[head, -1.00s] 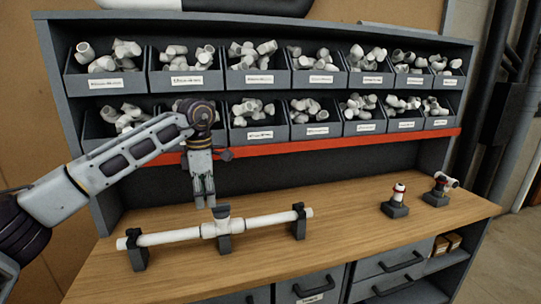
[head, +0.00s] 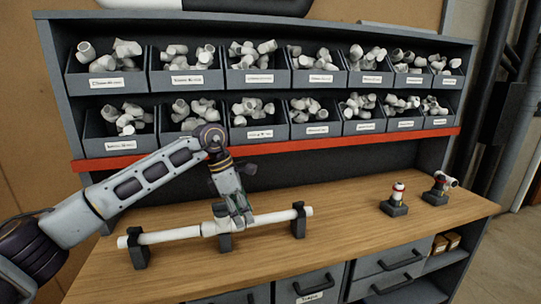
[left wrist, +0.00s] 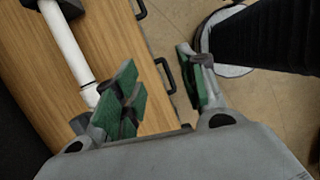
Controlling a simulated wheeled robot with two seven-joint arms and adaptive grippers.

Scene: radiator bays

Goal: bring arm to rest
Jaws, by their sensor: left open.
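My left gripper (head: 241,212) is open, with nothing seen between its fingers. In the head view it hangs over the middle of the white pipe assembly (head: 170,236) and covers part of its tee fitting. I cannot tell there whether it touches the pipe. In the left wrist view, the green-padded fingers (left wrist: 162,92) are spread apart, and the white pipe (left wrist: 66,45) lies to their left. The space between the fingers shows the bench front and floor. My right gripper is not in view.
The pipe rests on dark stands on the wooden bench (head: 330,240). Two small fittings on dark bases, one of them a valve-like piece (head: 397,195), stand at the right. Shelves of grey bins (head: 260,127) with white fittings rise behind, above a red strip. Bench middle right is clear.

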